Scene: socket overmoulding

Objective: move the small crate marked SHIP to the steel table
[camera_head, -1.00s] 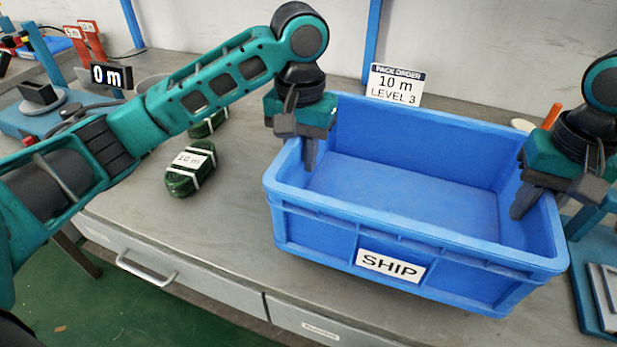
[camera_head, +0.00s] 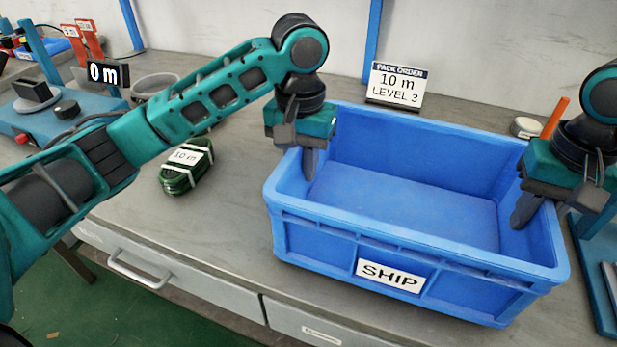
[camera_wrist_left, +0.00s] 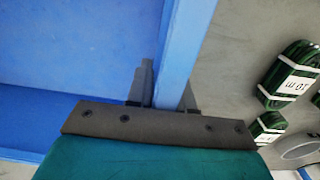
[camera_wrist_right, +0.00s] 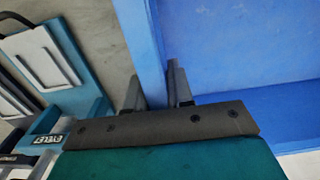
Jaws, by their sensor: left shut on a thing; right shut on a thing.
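The small blue crate (camera_head: 320,232) has a white SHIP label (camera_head: 389,275) on its near side, and its inside looks empty. My left gripper (camera_head: 309,160) is shut on the crate's left wall; in the left wrist view the fingers (camera_wrist_left: 168,88) straddle the rim (camera_wrist_left: 183,50). My right gripper (camera_head: 520,210) is shut on the crate's right wall; in the right wrist view its fingers (camera_wrist_right: 158,90) sit on both sides of the rim (camera_wrist_right: 140,40). I cannot tell whether the crate's underside touches the bench. Which surface is the steel table is not clear.
The grey bench (camera_head: 225,225) has drawers in front. A green cable coil (camera_head: 186,167) marked 10 m lies left of the crate. The PACK ORDER sign (camera_head: 396,84) stands behind it. Teal equipment (camera_head: 597,265) is close on the right; a 0 m display (camera_head: 107,73) is at left.

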